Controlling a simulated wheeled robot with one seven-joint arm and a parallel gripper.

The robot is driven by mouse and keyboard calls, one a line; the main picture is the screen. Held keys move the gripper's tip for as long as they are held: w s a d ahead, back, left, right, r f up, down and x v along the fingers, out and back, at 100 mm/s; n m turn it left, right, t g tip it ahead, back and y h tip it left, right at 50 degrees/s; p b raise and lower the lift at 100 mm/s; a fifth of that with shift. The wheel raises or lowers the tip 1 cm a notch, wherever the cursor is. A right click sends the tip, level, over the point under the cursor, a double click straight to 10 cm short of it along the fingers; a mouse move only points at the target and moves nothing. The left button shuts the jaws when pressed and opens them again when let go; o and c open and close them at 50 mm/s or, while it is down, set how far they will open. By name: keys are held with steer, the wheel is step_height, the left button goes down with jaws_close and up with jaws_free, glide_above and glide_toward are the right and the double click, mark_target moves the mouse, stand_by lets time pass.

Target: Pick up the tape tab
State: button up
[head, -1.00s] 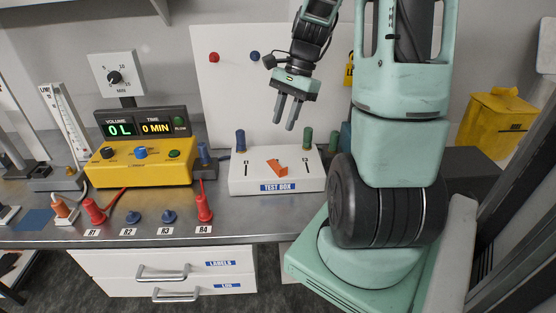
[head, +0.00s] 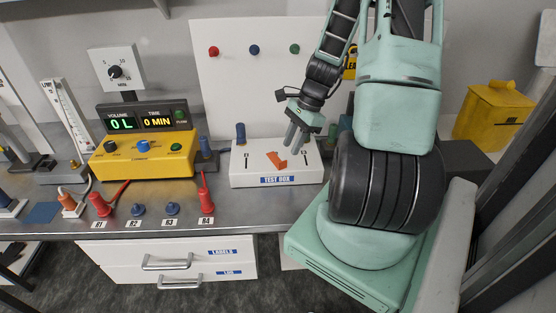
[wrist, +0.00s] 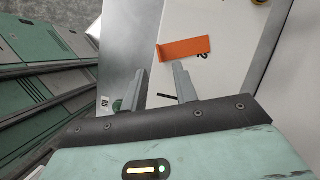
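The tape tab, an orange piece (head: 277,160), is on top of the white test box (head: 240,178). In the wrist view the tape tab (wrist: 184,48) shows as an orange strip just beyond my fingertips. My gripper (head: 293,141) is over the right part of the box, to the right of and above the tab in the head view. Its two grey fingers are apart and nothing is between them, as the wrist view of my gripper (wrist: 160,78) shows. I cannot tell its exact height above the box.
A blue post (head: 241,133) stands on the box's back left. A yellow unit with displays (head: 143,158) stands to the left. Red and blue plugs (head: 172,209) line the bench front. A white panel (head: 230,60) rises behind the box. A yellow bin (head: 495,112) is at far right.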

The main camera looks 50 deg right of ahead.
mark_target(276, 157)
steer(key=shift+a+p+x, duration=0.2)
steer(key=shift+p+x, duration=0.7)
steer(key=shift+x, duration=1.9)
steer(key=shift+w+r, duration=0.1)
jaws_close()
